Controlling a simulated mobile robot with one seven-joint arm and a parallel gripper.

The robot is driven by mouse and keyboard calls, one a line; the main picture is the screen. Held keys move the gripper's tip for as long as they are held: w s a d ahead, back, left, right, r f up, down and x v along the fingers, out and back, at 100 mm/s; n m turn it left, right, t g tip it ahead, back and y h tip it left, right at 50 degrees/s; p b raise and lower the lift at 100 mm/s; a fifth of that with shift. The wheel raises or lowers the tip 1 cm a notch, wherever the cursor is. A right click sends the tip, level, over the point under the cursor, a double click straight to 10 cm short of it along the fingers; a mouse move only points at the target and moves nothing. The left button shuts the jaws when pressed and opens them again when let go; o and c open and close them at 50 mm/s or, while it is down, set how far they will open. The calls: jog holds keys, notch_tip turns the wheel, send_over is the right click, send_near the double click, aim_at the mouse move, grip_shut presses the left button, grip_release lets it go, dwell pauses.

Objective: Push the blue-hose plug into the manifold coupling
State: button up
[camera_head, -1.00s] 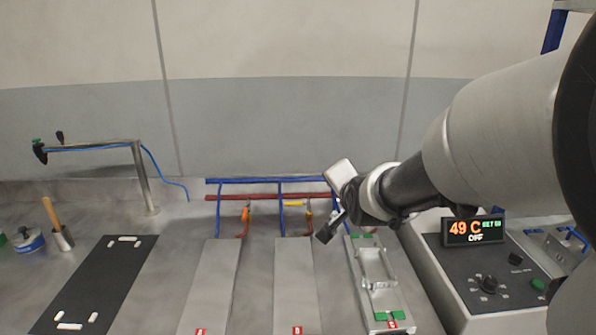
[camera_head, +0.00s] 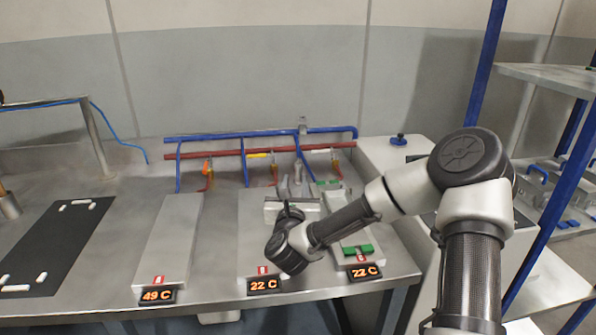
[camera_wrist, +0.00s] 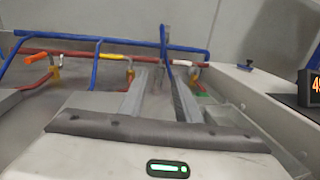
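The manifold is a blue pipe (camera_head: 235,136) above a red pipe (camera_head: 230,153) at the back of the bench. My gripper (camera_head: 297,178) is over the second and third plates, pointing at the manifold. In the wrist view its two grey fingers (camera_wrist: 160,80) stand apart, with nothing clearly held between them.
Plates stand below the manifold: left (camera_head: 168,245), middle (camera_head: 250,230) and right (camera_head: 378,235) with green pads. A black mat (camera_head: 55,240) lies at left. A light cabinet (camera_head: 385,160) and a blue-framed shelf (camera_head: 540,75) stand at right. Valve handles stick out at the pipes.

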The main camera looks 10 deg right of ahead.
send_near(298, 159)
jog(key=w, duration=0.2)
jog(key=w+b, duration=0.1)
jog(key=w, duration=0.1)
jog(key=shift+w+d+f, duration=0.25)
jog(key=shift+w+d+r+b, duration=0.1)
jog(key=shift+w+d, duration=0.15)
jog(key=shift+w, duration=0.7)
jog(key=shift+w+d+b, duration=0.15)
jog(key=shift+w+d, duration=0.1)
jog(key=shift+w, duration=0.75)
jog(key=shift+w+d+b, duration=0.1)
jog(key=shift+w+d, duration=0.15)
jog(key=shift+w, duration=0.7)
jog(key=shift+c, duration=0.5)
grip_shut()
